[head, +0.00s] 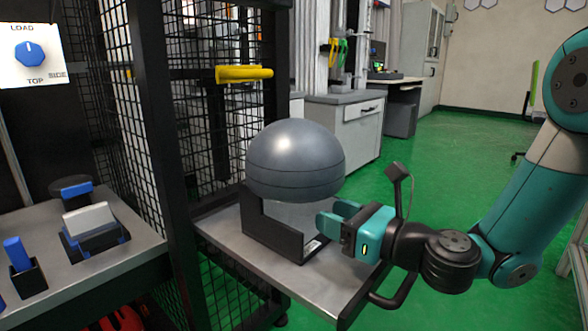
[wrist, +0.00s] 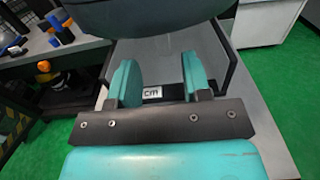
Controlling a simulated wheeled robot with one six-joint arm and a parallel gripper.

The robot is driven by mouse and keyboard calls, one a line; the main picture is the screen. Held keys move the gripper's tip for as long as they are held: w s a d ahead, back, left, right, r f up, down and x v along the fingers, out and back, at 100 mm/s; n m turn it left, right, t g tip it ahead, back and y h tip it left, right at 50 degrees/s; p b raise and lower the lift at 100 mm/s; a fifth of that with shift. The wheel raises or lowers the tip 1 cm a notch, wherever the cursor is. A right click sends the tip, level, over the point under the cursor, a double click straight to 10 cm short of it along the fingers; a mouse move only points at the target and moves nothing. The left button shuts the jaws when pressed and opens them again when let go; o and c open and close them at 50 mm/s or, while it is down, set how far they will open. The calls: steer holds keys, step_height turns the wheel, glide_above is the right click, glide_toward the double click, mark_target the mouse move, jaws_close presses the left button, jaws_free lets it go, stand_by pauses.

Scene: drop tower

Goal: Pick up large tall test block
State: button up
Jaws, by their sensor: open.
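I cannot tell for certain which thing is the large tall test block. A blue upright block (head: 18,255) stands in a black holder on the left bench. A silver-grey block (head: 89,220) lies tilted in a blue and black holder beside it. My gripper (head: 335,214) is open, at the right side of a black stand (head: 272,234) that carries a large grey ball (head: 295,161). In the wrist view, my gripper (wrist: 160,80) has two teal fingers apart, with a white label (wrist: 152,92) marked "cm" beyond the gap. I see no block between them.
The stand rests on a grey shelf (head: 225,232) outside a black mesh cage (head: 126,120). A yellow handle (head: 244,73) is on the cage. A panel with a blue knob (head: 29,54) is at upper left. Green floor (head: 440,150) is clear behind my arm.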

mark_target(309, 205)
steer(key=shift+x, duration=3.5)
jaws_close()
steer(key=shift+w+r, duration=0.1)
steer(key=shift+r, duration=0.1)
